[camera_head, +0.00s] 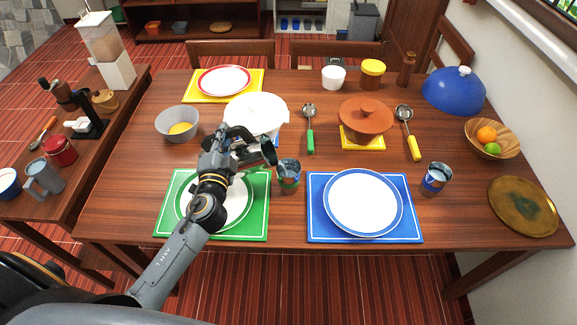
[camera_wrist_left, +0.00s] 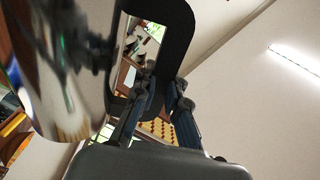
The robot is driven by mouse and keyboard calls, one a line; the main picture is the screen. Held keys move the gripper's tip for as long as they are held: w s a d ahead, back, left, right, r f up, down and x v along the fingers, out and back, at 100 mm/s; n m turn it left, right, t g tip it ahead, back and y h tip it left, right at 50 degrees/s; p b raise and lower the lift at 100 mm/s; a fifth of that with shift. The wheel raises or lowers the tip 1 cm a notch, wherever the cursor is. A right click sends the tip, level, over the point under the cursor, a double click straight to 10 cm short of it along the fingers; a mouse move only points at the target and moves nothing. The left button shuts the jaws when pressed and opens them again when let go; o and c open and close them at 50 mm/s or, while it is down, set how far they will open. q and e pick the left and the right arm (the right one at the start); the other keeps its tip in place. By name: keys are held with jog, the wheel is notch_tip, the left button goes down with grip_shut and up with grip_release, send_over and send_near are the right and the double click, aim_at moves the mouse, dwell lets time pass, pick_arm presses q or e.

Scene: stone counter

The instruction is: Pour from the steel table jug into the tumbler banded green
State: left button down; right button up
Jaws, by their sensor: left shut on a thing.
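The tumbler banded green (camera_head: 289,176) stands upright on the table, just right of the green placemat. My left gripper (camera_head: 238,144) is shut on the steel table jug (camera_head: 268,152), up and to the left of the tumbler in the head view. The jug is tilted, its dark mouth facing right toward the tumbler; the gripper hides much of it. In the left wrist view the jug's shiny wall (camera_wrist_left: 75,95) fills the left side, and the gripper fingers (camera_wrist_left: 158,95) are at its dark handle. I cannot see any liquid stream. My right gripper is not in view.
A green placemat with a plate (camera_head: 240,205) lies under my left arm. A white pot (camera_head: 262,108) stands behind the gripper. A blue placemat (camera_head: 317,232) with a plate is right of the tumbler. A blue-banded tumbler (camera_head: 437,178) stands further right.

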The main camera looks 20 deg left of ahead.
pick_arm(q)
jog(key=shift+w+d+r+m+p, duration=0.15)
jog(key=shift+d+r+m+p, duration=0.15)
jog(key=shift+r+p, duration=0.15)
dwell(1.5)
